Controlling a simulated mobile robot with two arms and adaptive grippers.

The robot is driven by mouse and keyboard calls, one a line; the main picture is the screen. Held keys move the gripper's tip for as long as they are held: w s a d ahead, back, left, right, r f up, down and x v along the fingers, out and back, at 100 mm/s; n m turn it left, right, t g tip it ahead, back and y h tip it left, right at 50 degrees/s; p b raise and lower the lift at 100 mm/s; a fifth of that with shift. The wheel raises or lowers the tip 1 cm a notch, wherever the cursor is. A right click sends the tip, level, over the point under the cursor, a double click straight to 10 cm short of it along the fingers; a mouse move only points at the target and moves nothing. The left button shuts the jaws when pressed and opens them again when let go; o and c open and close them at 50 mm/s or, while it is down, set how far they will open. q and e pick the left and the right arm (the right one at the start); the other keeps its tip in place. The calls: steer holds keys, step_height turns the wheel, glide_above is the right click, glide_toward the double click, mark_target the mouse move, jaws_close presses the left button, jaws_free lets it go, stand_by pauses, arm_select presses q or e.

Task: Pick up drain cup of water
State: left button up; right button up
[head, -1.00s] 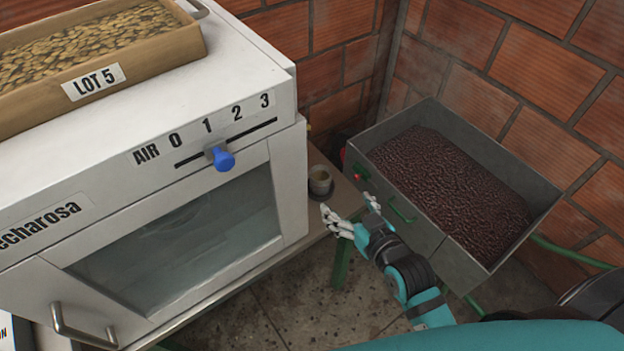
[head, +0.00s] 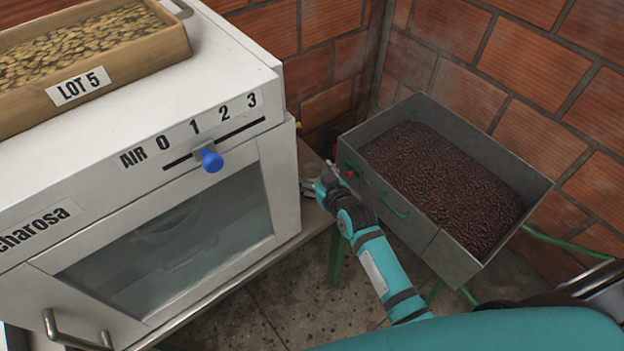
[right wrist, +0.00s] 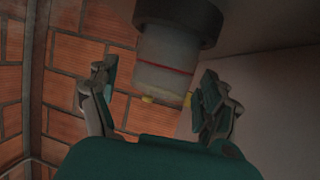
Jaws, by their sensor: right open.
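The drain cup (head: 313,169) stands on the narrow ledge beside the white machine, mostly hidden behind my right gripper (head: 326,185) in the head view. In the right wrist view the cup (right wrist: 166,62) is a pale, cloudy cylinder with a thin red line and a dark band at one end. My right gripper (right wrist: 155,97) is open there, with one finger on each side of the cup. A gap shows on the left side; whether the right finger touches it I cannot tell. The water inside cannot be made out. My left gripper is not in view.
The white machine (head: 120,180) with a blue slider knob (head: 211,160) rises just left of the cup. A grey metal bin (head: 400,215) full of dark cherries stands close on the right. A wooden tray (head: 130,77) marked LOT 5 sits on the machine.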

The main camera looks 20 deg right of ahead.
steer(key=shift+w+f, duration=0.1)
steer(key=shift+w, duration=0.2)
steer(key=c, duration=1.3)
steer(key=shift+o, duration=0.2)
